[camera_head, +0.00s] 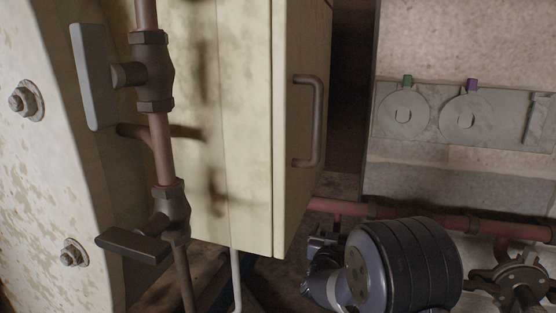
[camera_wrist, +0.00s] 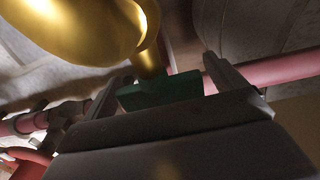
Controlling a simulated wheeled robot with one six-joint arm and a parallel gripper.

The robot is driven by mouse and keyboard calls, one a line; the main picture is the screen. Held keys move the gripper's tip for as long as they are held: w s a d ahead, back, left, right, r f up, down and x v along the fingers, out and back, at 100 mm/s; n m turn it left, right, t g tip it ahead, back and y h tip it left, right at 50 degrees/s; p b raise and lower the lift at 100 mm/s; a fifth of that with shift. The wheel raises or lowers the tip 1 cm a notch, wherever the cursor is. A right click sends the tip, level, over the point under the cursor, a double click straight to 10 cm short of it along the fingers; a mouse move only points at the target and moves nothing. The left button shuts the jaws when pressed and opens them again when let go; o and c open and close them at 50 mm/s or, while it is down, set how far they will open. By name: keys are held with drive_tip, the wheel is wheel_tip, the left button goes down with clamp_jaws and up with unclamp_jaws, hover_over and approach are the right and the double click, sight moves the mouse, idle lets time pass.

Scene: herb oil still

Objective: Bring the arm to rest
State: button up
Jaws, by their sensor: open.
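My gripper (camera_wrist: 166,68) shows in the wrist view, its two dark fingers spread apart. A flat dark green piece (camera_wrist: 160,92), like a valve handle, lies between the fingers as seen from this camera, at the end of a brass stem. I cannot tell whether either finger touches it. The stem joins a shiny brass vessel (camera_wrist: 75,30) at the upper left, close to the gripper. I cannot make out the gripper in the head view.
In the head view, a pipe carries a grey lever (camera_head: 93,77) and a dark lever (camera_head: 133,246). A cream cabinet (camera_head: 235,120) has a brown handle (camera_head: 308,120). A reddish pipe (camera_head: 430,216) runs low at right, below a wall plate (camera_head: 440,150) with round discs.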

idle(0.4)
drive_tip(key=p+v, duration=0.3)
drive_tip(key=v, duration=0.8)
drive_tip(key=b+x, duration=0.3)
drive_tip(key=x, duration=0.8)
drive_tip(key=shift+w+d+f, duration=0.1)
drive_tip(key=shift+n+y+b, duration=0.3)
drive_tip(key=shift+y+b, duration=0.1)
drive_tip(key=shift+b, duration=0.05)
drive_tip(key=shift+a+n+t+y, duration=0.25)
drive_tip(key=shift+n+t+y, duration=0.15)
drive_tip(key=shift+n+y, duration=0.75)
drive_tip(key=shift+y, duration=0.55)
drive_tip(key=shift+a+r+n+y+p, duration=0.15)
drive_tip(key=shift+n+y+p, duration=0.5)
drive_tip(key=shift+y+p, duration=0.35)
drive_tip(key=shift+a+r+n+y+p, duration=0.1)
drive_tip(key=shift+n+y+p, duration=0.5)
drive_tip(key=shift+y+p, duration=0.4)
